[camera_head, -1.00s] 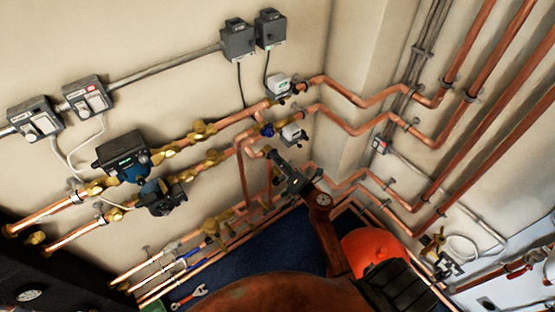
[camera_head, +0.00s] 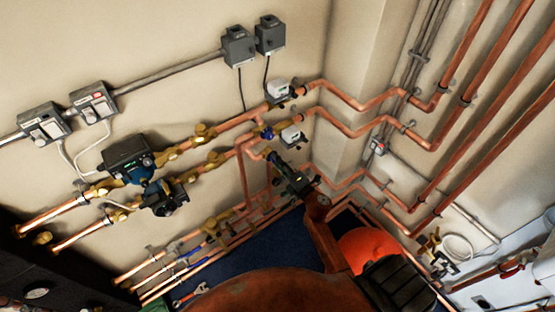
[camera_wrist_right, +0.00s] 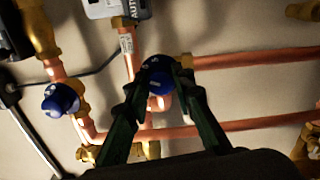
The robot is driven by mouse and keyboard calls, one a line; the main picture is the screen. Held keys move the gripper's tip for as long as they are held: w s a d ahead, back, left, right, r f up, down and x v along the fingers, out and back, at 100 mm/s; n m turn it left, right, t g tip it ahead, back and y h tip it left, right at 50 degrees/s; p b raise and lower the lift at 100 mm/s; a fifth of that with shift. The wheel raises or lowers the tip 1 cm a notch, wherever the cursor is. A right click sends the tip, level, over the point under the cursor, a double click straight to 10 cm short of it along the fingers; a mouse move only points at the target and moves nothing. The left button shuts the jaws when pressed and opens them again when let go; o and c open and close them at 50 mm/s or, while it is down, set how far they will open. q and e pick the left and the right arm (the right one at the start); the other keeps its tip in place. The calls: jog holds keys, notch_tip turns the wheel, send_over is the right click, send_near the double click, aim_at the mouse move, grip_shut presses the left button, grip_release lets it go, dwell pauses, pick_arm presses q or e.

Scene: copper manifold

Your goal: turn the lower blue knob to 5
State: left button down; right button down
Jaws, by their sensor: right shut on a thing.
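In the right wrist view a blue knob (camera_wrist_right: 158,75) with a pale mark on top sits between the two fingertips of my right gripper (camera_wrist_right: 160,86). The gripper is shut on it; the fingers touch its sides. The number it points to cannot be read. A second blue knob (camera_wrist_right: 60,98) stands free to the left. In the head view my right gripper (camera_head: 273,157) is at the copper pipes, just below a visible blue knob (camera_head: 267,131); the held knob is hidden there by the gripper. My left gripper is not in view.
Copper pipes (camera_head: 350,125) run close around the gripper. White actuator heads (camera_head: 291,134) sit just above it. Pumps (camera_head: 128,157) are to the left, and grey boxes (camera_head: 240,46) hang on the wall. A red-handled wrench (camera_head: 190,295) lies on the blue floor.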

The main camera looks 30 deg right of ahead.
jog(key=m+p, duration=0.5)
jog(key=m, duration=0.5)
jog(key=shift+f+m+p, duration=0.1)
jog(key=shift+m+p, duration=0.2)
jog(key=shift+p, duration=0.05)
jog(key=shift+m, duration=0.3)
jog(key=c, duration=1.7)
grip_release()
jog(key=shift+o, duration=0.2)
jog(key=s, duration=1.2)
jog(key=shift+d, duration=0.4)
